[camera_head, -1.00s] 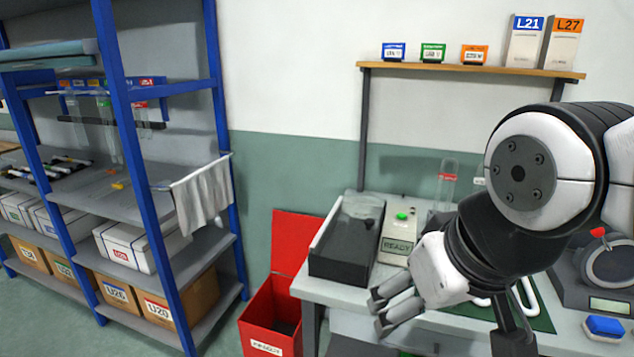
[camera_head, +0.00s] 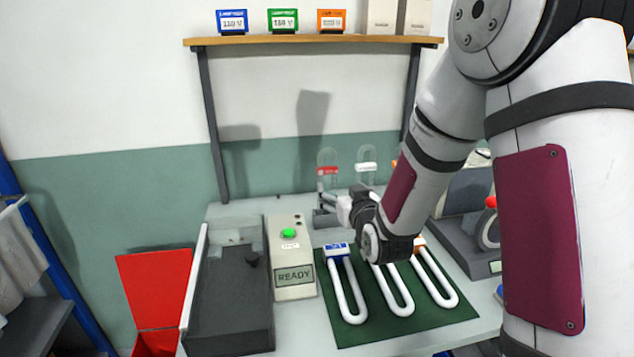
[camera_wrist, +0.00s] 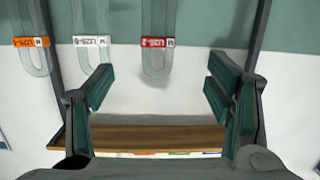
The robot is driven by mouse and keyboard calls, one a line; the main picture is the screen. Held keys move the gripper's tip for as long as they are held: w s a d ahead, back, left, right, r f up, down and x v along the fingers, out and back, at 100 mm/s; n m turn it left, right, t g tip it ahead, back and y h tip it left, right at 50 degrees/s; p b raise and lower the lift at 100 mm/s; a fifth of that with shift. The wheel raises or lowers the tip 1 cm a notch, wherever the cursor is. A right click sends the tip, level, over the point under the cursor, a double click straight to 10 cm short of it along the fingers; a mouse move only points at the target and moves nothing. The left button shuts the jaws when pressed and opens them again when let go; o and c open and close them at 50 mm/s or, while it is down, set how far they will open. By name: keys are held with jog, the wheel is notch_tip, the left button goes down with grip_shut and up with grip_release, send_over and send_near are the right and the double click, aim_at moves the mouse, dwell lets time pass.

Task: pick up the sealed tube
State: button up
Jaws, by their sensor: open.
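Three clear tubes with rounded ends show. The red-labelled tube (camera_head: 327,176) stands at the back of the bench, left of the white-labelled tube (camera_head: 366,166). The orange-labelled tube is mostly behind my arm. In the wrist view, which looks inverted, the red-labelled tube (camera_wrist: 157,60), the white-labelled tube (camera_wrist: 92,58) and the orange-labelled tube (camera_wrist: 32,58) show from right to left. My gripper (camera_wrist: 160,92) is open and empty. The red-labelled tube's end lies between its fingers in the picture; contact cannot be told. In the head view my gripper (camera_head: 326,210) is near that tube, partly hidden.
A READY device (camera_head: 293,262) with a green button and a dark tray (camera_head: 232,300) stand left. White U-shaped pieces (camera_head: 346,290) lie on a green mat (camera_head: 375,328). A red bin (camera_head: 155,290) is far left. A wooden shelf (camera_head: 310,41) hangs above.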

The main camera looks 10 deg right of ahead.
aim_at(328, 173)
jog(key=w, duration=0.5)
jog(key=w+f+t, duration=0.1)
jog(key=w, duration=0.3)
jog(key=w+f+t, duration=0.1)
jog(key=w, duration=0.4)
jog(key=shift+w+a+f+m, duration=0.15)
jog(key=shift+w+f+m, duration=0.1)
jog(key=shift+w+m, duration=0.1)
jog(key=c, duration=1.3)
